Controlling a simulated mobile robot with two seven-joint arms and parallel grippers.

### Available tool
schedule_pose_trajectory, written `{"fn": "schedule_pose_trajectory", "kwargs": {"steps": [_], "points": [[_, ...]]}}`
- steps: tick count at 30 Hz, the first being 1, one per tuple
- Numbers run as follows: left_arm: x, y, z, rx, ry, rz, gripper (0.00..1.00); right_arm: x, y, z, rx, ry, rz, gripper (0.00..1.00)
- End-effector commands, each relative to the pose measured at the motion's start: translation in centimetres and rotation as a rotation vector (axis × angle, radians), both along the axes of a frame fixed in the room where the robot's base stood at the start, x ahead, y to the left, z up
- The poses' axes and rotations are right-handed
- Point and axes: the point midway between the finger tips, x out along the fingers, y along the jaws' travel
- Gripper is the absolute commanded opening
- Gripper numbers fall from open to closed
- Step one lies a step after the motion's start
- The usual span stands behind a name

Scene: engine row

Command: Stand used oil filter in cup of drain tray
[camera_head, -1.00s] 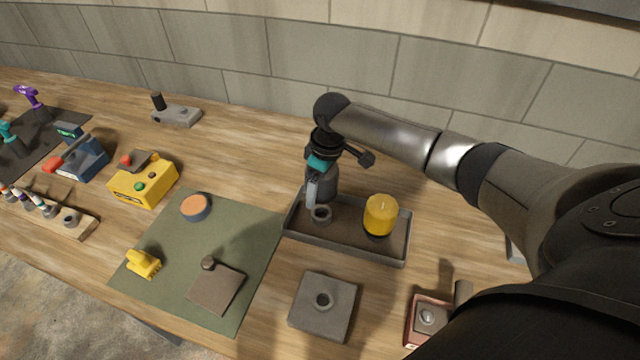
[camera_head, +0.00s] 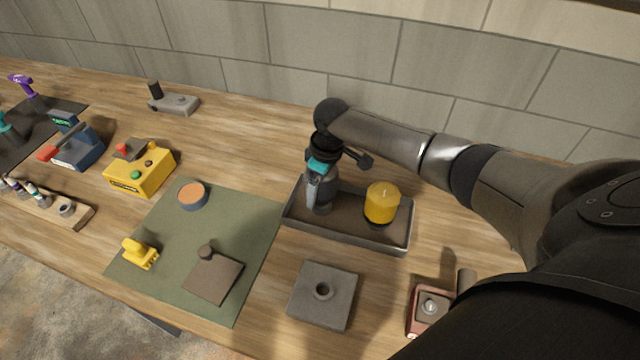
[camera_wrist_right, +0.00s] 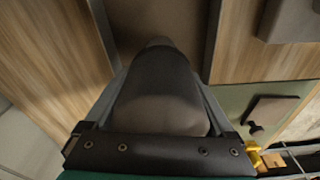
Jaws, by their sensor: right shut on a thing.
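The used oil filter (camera_head: 328,196), a dark grey cylinder, is held upright over the left part of the drain tray (camera_head: 357,237). My right gripper (camera_head: 318,188) is shut on it from above. The filter (camera_wrist_right: 160,95) fills the middle of the right wrist view, between the fingers of my right gripper (camera_wrist_right: 160,78). The tray's left cup is hidden behind the filter and fingers, so I cannot tell whether the filter touches its floor. A yellow cylinder (camera_head: 382,202) with a dark base stands in the right part of the tray. My left gripper is not in view.
A grey square block with a ring (camera_head: 323,294) lies in front of the tray. A green mat (camera_head: 225,232) with small parts lies to its left. A reddish box (camera_head: 428,308) is at front right. A block wall (camera_head: 340,58) stands behind the bench.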

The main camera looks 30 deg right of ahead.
Motion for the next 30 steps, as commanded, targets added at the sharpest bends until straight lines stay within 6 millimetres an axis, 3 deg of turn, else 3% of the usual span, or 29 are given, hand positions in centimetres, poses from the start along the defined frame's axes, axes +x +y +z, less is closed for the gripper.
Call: {"fn": "schedule_pose_trajectory", "kwargs": {"steps": [15, 29, 30], "points": [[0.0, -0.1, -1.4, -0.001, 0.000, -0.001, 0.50, 0.1, 0.1, -2.3, 0.002, -0.001, -0.001, 0.26], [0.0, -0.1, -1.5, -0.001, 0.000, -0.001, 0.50, 0.1, 0.0, -2.6, 0.001, -0.002, 0.000, 0.26], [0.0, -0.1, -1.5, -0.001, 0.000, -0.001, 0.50, 0.1, 0.0, -2.6, 0.001, -0.002, 0.000, 0.90]]}}
